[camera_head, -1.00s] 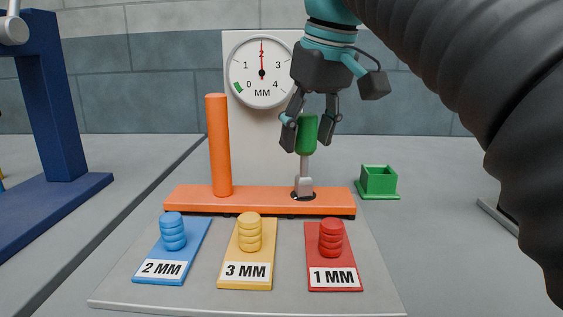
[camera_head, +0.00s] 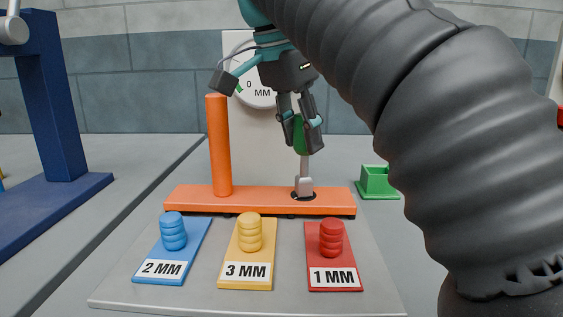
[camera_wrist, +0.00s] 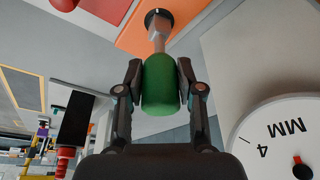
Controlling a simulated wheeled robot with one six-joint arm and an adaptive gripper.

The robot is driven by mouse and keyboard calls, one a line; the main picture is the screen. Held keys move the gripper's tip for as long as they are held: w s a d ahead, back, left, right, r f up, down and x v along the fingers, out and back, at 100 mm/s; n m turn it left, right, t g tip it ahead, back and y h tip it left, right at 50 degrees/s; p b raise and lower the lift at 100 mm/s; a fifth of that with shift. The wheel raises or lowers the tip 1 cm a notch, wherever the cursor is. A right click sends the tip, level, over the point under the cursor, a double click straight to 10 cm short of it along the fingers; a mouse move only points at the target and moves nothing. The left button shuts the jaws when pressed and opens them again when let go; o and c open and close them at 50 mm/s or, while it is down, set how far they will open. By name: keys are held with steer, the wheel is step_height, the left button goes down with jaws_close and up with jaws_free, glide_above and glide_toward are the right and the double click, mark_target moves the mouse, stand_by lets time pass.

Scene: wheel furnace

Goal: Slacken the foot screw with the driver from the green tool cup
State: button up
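The green-handled driver (camera_head: 300,137) stands upright, its grey tip on the foot screw (camera_head: 304,187) at the right part of the orange bar (camera_head: 260,201). My gripper (camera_head: 302,134) is shut on the driver's handle. In the wrist view the green handle (camera_wrist: 160,84) sits between both finger pads, and the shaft runs to a dark round hole in the orange plate (camera_wrist: 134,36). The green tool cup (camera_head: 378,188) stands empty-looking to the right of the bar, partly hidden by my arm. The dial gauge (camera_head: 252,98) is mostly hidden behind my wrist; its needle shows in the wrist view (camera_wrist: 302,170).
An orange post (camera_head: 218,146) rises from the bar's left part. In front lie a blue 2 MM plate (camera_head: 190,253), a yellow 3 MM plate (camera_head: 230,255) and a red 1 MM plate (camera_head: 318,265), each with stacked discs. A dark blue stand (camera_head: 60,120) is at left.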

jaws_close()
steer(key=shift+s+n+t, duration=0.15)
steer(key=shift+n+t, duration=0.15)
steer(key=shift+n, duration=0.8)
steer(key=o, duration=0.8)
jaws_free()
steer(key=shift+o, duration=0.2)
